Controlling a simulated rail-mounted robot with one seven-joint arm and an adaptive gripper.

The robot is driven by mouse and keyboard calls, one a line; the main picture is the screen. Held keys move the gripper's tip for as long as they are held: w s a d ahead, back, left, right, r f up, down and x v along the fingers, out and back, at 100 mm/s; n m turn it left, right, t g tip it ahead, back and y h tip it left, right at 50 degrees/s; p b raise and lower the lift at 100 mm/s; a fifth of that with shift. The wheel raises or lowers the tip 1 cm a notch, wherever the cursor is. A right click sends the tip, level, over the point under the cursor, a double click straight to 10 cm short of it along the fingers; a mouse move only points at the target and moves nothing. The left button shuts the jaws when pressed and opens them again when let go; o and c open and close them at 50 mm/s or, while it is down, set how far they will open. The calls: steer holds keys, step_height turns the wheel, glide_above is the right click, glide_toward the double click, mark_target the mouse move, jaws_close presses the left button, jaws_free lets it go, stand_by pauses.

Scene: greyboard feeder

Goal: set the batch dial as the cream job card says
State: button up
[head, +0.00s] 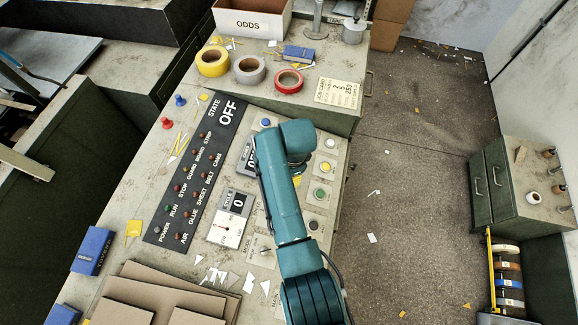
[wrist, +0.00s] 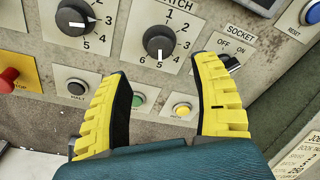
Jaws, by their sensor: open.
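The batch dial (wrist: 160,40) is a black round knob on a pale plate in the wrist view, its label partly cut off at the top edge. Numbers ring it, and its white mark points down, between 5 and 4. My gripper (wrist: 162,70) is open and empty, its yellow fingers spread below and to either side of the knob, apart from it. In the head view my arm hides the dial. The cream job card (head: 338,93) lies at the panel's far right; its figures look like 2, 5 and 250, with small labels hard to read. Its corner shows in the wrist view (wrist: 302,160).
A second numbered knob (wrist: 75,18) is left of the batch dial. A socket switch (wrist: 230,62) is close to the right finger. A green button (wrist: 138,100), a yellow button (wrist: 182,109) and a red button (wrist: 10,75) are nearby. Tape rolls (head: 249,69) lie beyond.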

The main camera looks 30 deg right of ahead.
steer(key=r, duration=0.4)
steer(key=shift+s+d, duration=0.1)
steer(key=shift+s, duration=0.2)
